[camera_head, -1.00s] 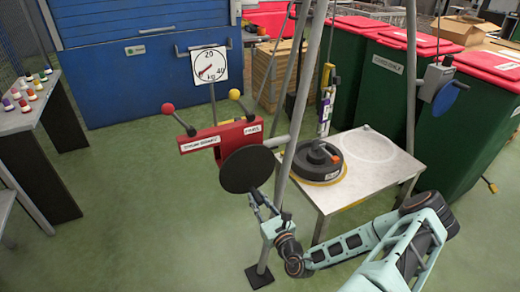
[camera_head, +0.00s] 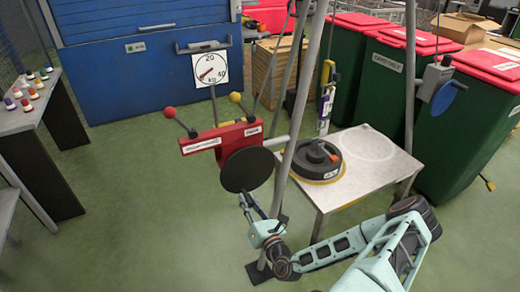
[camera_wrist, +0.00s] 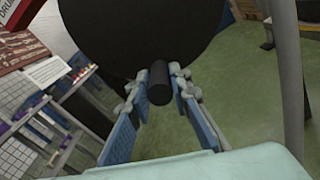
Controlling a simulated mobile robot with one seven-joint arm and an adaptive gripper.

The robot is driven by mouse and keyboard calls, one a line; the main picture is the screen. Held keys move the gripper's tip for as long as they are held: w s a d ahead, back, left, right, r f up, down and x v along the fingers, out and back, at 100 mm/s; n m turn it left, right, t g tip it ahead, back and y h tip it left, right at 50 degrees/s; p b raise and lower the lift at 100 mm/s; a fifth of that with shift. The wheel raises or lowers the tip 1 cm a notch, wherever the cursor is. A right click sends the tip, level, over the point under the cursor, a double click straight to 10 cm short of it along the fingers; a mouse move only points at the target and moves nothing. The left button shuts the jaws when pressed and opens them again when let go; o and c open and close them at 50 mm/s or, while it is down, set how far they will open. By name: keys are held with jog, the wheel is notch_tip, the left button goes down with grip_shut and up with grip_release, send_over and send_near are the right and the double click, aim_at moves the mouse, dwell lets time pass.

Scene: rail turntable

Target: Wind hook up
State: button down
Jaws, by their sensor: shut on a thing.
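A black crank disc (camera_head: 247,169) sits on the front of a red winch housing (camera_head: 213,141) mounted on a grey pole. Its dark cylindrical handle (camera_wrist: 160,84) sticks out towards me in the wrist view. My gripper (camera_head: 246,200) is shut on this handle, one finger on each side, just below the disc; it also shows in the wrist view (camera_wrist: 159,88). A hanging unit with yellow and purple parts (camera_head: 325,105) hangs above a black round weight (camera_head: 317,161). I cannot make out the hook itself or whether it touches the weight.
The winch has a red-knobbed lever (camera_head: 170,112) and a yellow-knobbed lever (camera_head: 236,98). A dial (camera_head: 209,70) stands behind. The weight rests on a light table (camera_head: 361,192). Grey poles stand close to my arm. Green floor is clear at left.

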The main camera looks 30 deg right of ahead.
jog(key=shift+a+r+m, duration=0.1)
jog(key=shift+a+m, duration=0.2)
jog(key=shift+a, duration=0.4)
jog(key=shift+r, duration=0.1)
jog(key=shift+a+r+m+p, duration=0.4)
jog(key=shift+a+m+p, duration=0.05)
jog(key=shift+m+p, duration=0.25)
jog(key=shift+a+r+m+p, duration=0.35)
jog(key=shift+a+m+p, duration=0.25)
jog(key=shift+m, duration=0.6)
jog(key=shift+r, duration=0.1)
jog(key=shift+a+r+m+p, duration=0.35)
jog(key=shift+r+m+p, duration=0.2)
jog(key=shift+m+p, duration=0.05)
jog(key=shift+a+r+m+p, duration=0.45)
jog(key=shift+r+m+p, duration=0.1)
jog(key=shift+m, duration=0.65)
